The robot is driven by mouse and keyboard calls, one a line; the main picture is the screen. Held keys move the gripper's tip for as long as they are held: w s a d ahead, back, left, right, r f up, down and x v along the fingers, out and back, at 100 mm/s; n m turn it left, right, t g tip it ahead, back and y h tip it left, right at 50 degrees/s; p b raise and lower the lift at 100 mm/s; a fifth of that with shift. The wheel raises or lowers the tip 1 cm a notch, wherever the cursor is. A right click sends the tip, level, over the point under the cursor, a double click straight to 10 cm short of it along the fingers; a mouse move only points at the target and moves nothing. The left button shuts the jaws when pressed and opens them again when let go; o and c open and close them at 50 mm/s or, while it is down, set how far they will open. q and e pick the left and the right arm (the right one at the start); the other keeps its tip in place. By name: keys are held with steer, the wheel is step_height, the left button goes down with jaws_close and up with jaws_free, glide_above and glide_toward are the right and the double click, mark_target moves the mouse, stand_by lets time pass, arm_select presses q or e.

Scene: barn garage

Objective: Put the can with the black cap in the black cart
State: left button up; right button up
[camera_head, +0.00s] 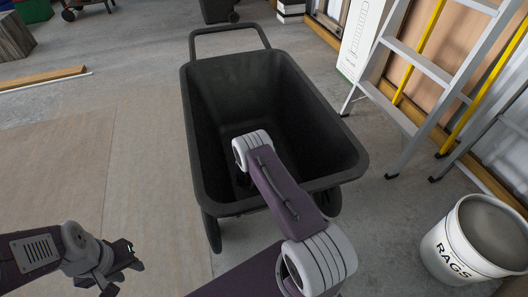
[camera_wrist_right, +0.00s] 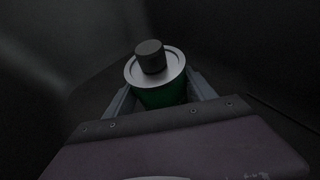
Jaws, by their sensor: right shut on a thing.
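The black cart (camera_head: 222,95) stands upright in the middle of the head view, its tub open toward me. The can with the black cap (camera_wrist_right: 160,96) is in the right wrist view, green with a silver top. My right gripper (camera_wrist_right: 162,100) is shut on the can, with a finger on each side of it. My right arm reaches over the near rim into the tub, and dark tub walls surround the can. The arm hides the gripper and can in the head view. My left gripper (camera_head: 128,268) is open and empty at the lower left, outside the cart.
A white bucket marked RAGS (camera_head: 446,257) stands at the lower right. A stepladder (camera_head: 420,62) is to the right of the cart. Planks (camera_head: 42,79) lie at the left. The floor left of the cart is clear.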

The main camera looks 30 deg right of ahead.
steer(key=shift+f, duration=0.15)
steer(key=o, duration=1.7)
steer(key=shift+o, duration=0.2)
steer(key=shift+r, duration=0.2)
steer(key=p+v, duration=0.4)
steer(key=v, duration=0.3)
steer(key=shift+r, duration=0.15)
steer(key=shift+s+a, duration=0.15)
steer(key=shift+a, duration=0.05)
